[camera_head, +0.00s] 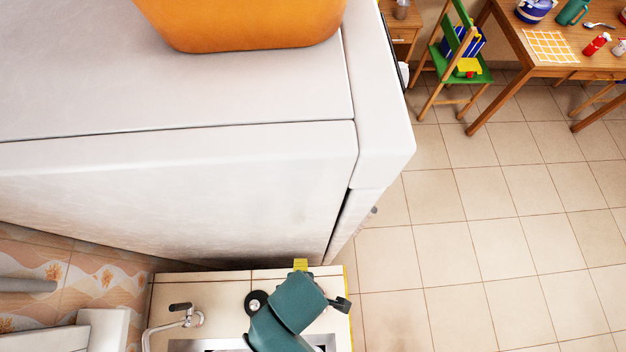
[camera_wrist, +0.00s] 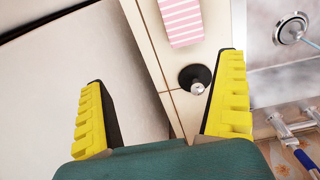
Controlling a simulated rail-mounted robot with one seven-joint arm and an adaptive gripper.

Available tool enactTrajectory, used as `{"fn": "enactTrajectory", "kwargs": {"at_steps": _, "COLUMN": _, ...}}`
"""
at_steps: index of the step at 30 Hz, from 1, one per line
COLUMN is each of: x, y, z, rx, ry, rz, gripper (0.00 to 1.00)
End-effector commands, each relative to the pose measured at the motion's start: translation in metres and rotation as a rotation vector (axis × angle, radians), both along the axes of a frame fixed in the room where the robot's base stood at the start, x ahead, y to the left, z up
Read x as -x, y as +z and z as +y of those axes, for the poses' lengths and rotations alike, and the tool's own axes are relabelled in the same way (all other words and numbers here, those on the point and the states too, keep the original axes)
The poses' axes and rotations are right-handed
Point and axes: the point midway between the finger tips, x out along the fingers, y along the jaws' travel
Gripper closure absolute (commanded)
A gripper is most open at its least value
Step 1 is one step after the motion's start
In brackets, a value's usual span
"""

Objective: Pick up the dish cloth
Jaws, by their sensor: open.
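A pink-and-white striped cloth (camera_wrist: 180,20), which I take as the dish cloth, lies flat on the tiled counter at the top of the wrist view, its far end cut off. I cannot make it out in the head view. My gripper (camera_wrist: 163,70) is open and empty, its yellow fingers wide apart over the counter edge and the white side panel. The cloth is ahead of the fingertips, nearer the right finger. In the head view my gripper (camera_head: 300,265) is low beside the tall white cabinet or fridge, with its fingers mostly hidden by the wrist.
A black disc with a metal knob (camera_wrist: 195,78) sits on the counter by the right finger. A metal sink (camera_wrist: 280,82) and tap (camera_wrist: 285,125) are at right. The tall white body (camera_head: 200,190) borders the counter. An orange container (camera_head: 245,25) stands on top.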

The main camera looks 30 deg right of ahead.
Motion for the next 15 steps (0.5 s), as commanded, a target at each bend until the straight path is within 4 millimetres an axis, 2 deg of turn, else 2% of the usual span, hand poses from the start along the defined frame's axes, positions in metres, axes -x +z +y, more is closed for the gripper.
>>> {"fn": "enactTrajectory", "kwargs": {"at_steps": 1, "x": 0.016, "y": 0.008, "z": 0.000, "rx": 0.009, "ry": 0.018, "rz": 0.035, "gripper": 0.00}}
{"fn": "enactTrajectory", "kwargs": {"at_steps": 3, "x": 0.029, "y": 0.008, "z": 0.001, "rx": 0.016, "ry": 0.034, "rz": 0.062, "gripper": 0.00}}
{"fn": "enactTrajectory", "kwargs": {"at_steps": 6, "x": 0.029, "y": 0.001, "z": 0.002, "rx": 0.017, "ry": 0.041, "rz": 0.063, "gripper": 0.00}}
{"fn": "enactTrajectory", "kwargs": {"at_steps": 15, "x": 0.029, "y": -0.070, "z": 0.002, "rx": 0.017, "ry": 0.038, "rz": 0.063, "gripper": 0.00}}
